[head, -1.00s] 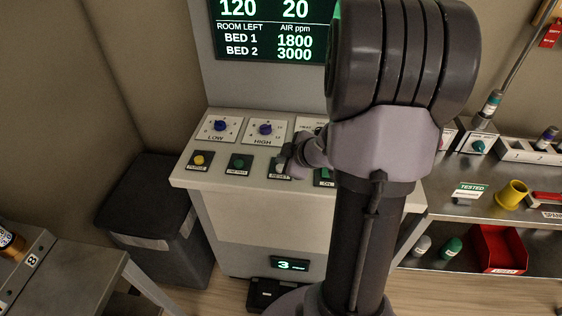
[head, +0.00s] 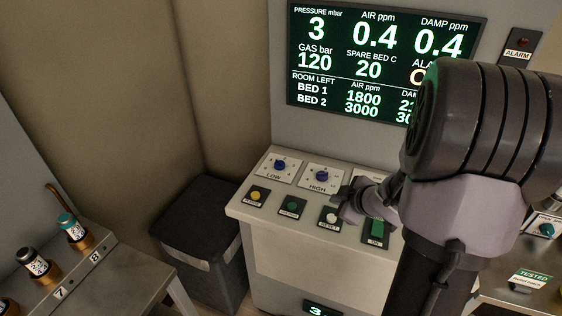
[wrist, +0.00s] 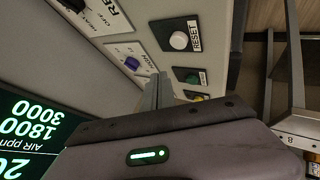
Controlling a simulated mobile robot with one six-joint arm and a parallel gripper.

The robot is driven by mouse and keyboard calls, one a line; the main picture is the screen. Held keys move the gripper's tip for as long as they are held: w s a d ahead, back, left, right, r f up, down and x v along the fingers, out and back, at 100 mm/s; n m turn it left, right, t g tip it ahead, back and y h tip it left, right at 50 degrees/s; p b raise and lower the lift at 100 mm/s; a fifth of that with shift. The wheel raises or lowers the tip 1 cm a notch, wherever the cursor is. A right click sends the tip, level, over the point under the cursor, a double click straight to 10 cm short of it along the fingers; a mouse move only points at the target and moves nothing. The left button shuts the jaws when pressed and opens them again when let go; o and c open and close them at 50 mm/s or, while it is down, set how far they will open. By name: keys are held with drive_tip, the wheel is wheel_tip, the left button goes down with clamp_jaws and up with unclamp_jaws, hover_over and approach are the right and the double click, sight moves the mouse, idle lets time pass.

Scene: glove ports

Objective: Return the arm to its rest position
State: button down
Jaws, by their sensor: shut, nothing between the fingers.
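My arm rises at the right of the head view and bends over the white control console (head: 285,250). My gripper (head: 345,208) is at the arm's far end, low over the console's sloped panel and close to the white RESET button (head: 331,215). Its fingers (wrist: 162,90) are shut and empty in the wrist view. There the RESET button (wrist: 179,40) stands clear of the fingers, with a gap between. I cannot tell the gripper's exact height above the panel. My arm hides the right part of the panel.
The panel holds the LOW knob (head: 280,165), the HIGH knob (head: 322,176), a yellow button (head: 256,196) and green buttons. A lit screen (head: 350,65) stands behind. A dark bin (head: 205,235) is left of the console. A bench with bottles (head: 110,275) is at lower left.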

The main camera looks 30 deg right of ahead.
drive_tip(key=a+r+m+g+h+b, duration=0.1)
drive_tip(key=a+r+m+h+b, duration=0.2)
drive_tip(key=a+r+m, duration=0.4)
drive_tip(key=s+a+r+m+g+y+b, duration=0.1)
drive_tip(key=s+a+m+y, duration=0.1)
drive_tip(key=s+a, duration=0.6)
drive_tip(key=s+a+r+m+g+y+b, duration=0.1)
drive_tip(key=s+a+y, duration=0.3)
drive_tip(key=s+a, duration=0.4)
drive_tip(key=a+m, duration=0.1)
drive_tip(key=a, duration=0.6)
drive_tip(key=shift+s+a+r+m+b, duration=0.2)
drive_tip(key=shift+s+r+m+b, duration=0.1)
drive_tip(key=shift+s+m, duration=0.1)
